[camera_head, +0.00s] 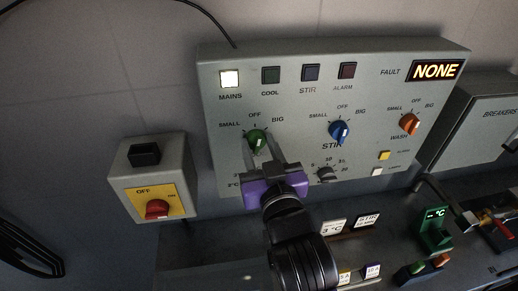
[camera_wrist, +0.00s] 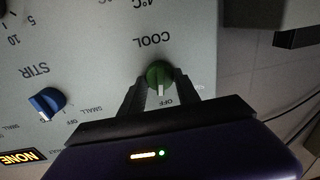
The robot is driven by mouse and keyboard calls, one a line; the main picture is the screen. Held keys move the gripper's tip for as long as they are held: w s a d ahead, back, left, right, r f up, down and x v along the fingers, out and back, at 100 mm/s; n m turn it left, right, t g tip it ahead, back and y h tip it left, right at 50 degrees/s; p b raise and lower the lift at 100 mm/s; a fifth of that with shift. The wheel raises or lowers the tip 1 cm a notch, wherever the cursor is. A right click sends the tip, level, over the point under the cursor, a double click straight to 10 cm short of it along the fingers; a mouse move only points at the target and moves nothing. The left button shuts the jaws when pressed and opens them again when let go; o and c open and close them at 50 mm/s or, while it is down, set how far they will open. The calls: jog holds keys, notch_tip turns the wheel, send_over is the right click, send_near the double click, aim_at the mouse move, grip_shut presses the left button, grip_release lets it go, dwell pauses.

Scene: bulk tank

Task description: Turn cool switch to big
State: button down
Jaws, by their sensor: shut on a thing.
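The cool switch is a green knob (camera_head: 255,137) at the left of the grey control panel (camera_head: 340,80), with SMALL, OFF and BIG marked around it. In the wrist view the green knob (camera_wrist: 159,73) shows upside down, its white mark toward OFF. My gripper (camera_head: 259,148) reaches up from below, with its fingers on both sides of the knob. It is shut on the knob; the wrist view shows a dark finger (camera_wrist: 138,97) at one side. The fingers hide part of the knob's lower side in the head view.
A blue stir knob (camera_head: 339,131) and an orange wash knob (camera_head: 409,124) sit to the right. The mains lamp (camera_head: 229,79) is lit; the cool lamp (camera_head: 270,75) is dark. The fault display (camera_head: 435,71) reads NONE. A red-switch box (camera_head: 147,160) stands left.

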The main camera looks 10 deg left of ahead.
jog(key=m+b, duration=0.2)
jog(key=m, duration=0.2)
jog(key=shift+f, duration=0.2)
jog(key=shift+m+b, duration=1.05)
jog(key=shift+m, duration=0.85)
jog(key=c, duration=0.9)
grip_release()
jog(key=shift+r, duration=0.1)
jog(key=shift+b+v, duration=0.8)
jog(key=shift+v, duration=3.15)
